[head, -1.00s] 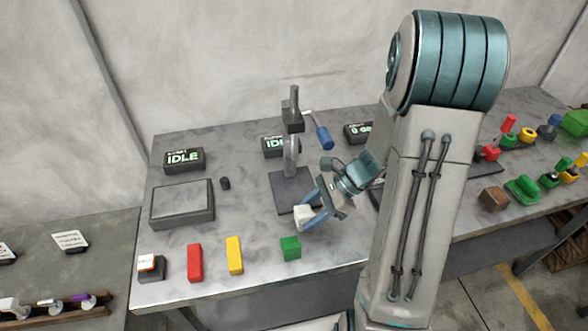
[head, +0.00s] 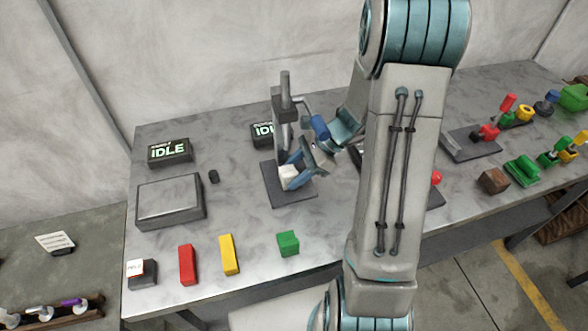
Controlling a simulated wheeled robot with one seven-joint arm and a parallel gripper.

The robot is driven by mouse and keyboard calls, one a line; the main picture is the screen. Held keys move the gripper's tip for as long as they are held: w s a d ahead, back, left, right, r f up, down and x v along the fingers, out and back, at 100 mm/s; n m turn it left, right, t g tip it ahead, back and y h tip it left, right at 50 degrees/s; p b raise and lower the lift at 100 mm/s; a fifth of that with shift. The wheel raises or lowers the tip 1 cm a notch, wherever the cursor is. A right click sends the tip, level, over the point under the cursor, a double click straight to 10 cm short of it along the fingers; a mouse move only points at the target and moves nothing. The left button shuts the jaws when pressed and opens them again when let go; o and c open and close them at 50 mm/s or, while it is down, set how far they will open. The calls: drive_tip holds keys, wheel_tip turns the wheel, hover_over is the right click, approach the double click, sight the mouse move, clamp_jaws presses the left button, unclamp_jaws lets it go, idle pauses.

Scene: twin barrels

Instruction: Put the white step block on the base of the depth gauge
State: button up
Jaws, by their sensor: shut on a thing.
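The white step block (head: 288,172) is between the fingers of my gripper (head: 291,172), which is shut on it. The block is over the dark flat base (head: 292,194) of the depth gauge (head: 283,112), just in front of its upright column. I cannot tell whether the block touches the base or is slightly above it. The gauge has a grey head at the top and a blue handle (head: 320,127) at its right. The fingers hide part of the block.
A green block (head: 288,243), a yellow block (head: 229,254) and a red block (head: 187,264) stand along the front edge. A grey plate device (head: 171,201) is at the left, with an IDLE display (head: 169,151) behind it. My arm hides much of the table's right middle.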

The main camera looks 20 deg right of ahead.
drive_tip(key=shift+w+a+f, duration=0.1)
drive_tip(key=shift+a, duration=0.05)
drive_tip(key=o, duration=1)
drive_tip(key=shift+w+f, duration=0.1)
drive_tip(key=o, duration=0.4)
drive_tip(key=shift+c, duration=0.2)
drive_tip(key=shift+r, duration=0.2)
drive_tip(key=d, duration=0.4)
drive_tip(key=d+b, duration=0.1)
drive_tip(key=d, duration=0.3)
drive_tip(key=d+b, duration=0.1)
drive_tip(key=d, duration=0.3)
drive_tip(key=shift+r, duration=0.3)
drive_tip(key=shift+d, duration=0.5)
